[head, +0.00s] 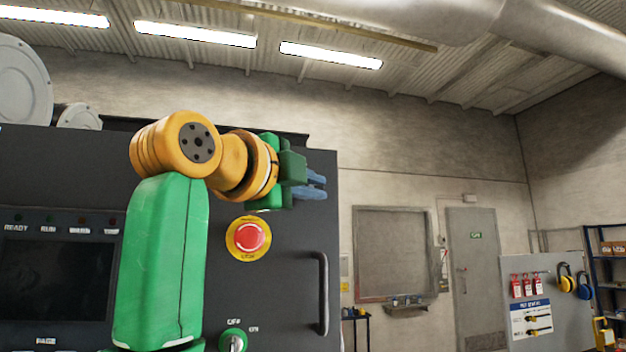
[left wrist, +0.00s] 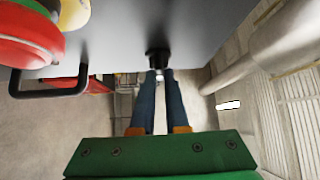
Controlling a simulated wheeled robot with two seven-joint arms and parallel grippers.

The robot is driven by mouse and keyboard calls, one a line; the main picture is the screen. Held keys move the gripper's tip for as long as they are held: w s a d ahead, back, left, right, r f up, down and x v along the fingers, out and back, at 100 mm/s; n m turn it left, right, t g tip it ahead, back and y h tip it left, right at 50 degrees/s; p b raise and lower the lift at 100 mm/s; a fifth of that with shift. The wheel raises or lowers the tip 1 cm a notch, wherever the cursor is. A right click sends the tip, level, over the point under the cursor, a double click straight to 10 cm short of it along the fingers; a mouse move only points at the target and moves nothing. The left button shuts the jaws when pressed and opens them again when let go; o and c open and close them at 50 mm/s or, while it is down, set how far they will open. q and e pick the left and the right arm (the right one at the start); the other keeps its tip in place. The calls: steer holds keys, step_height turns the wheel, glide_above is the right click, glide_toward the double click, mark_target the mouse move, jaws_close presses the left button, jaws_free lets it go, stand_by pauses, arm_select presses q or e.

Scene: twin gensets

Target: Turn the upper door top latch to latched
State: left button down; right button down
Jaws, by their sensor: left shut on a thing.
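The upper door (head: 285,275) is a dark grey panel, and it fills the top of the left wrist view (left wrist: 120,40). The top latch (left wrist: 158,58) is a small black round base with a light tip, near the door's edge in the left wrist view. My left gripper (head: 316,186) is at the upper right of the cabinet in the head view, where it hides the latch. In the left wrist view its blue fingers (left wrist: 159,78) are shut on the latch's tip. How far the latch is turned cannot be told. My right gripper is in neither view.
A red stop button (head: 249,237) on a yellow ring, a black door handle (head: 323,293) and a green key switch (head: 233,340) are below my left gripper. A dark screen (head: 55,268) is at the left. Right of the cabinet is open room.

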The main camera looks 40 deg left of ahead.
arm_select(q)
steer(key=shift+m+g, duration=0.3)
steer(key=shift+g, duration=0.1)
stand_by(0.3)
steer(key=c, duration=0.9)
jaws_free()
steer(key=s, duration=0.2)
steer(key=s+b, duration=0.1)
steer(key=s, duration=0.4)
steer(key=shift+d+b, duration=0.25)
steer(key=shift+b, duration=0.1)
steer(key=shift+w, duration=0.1)
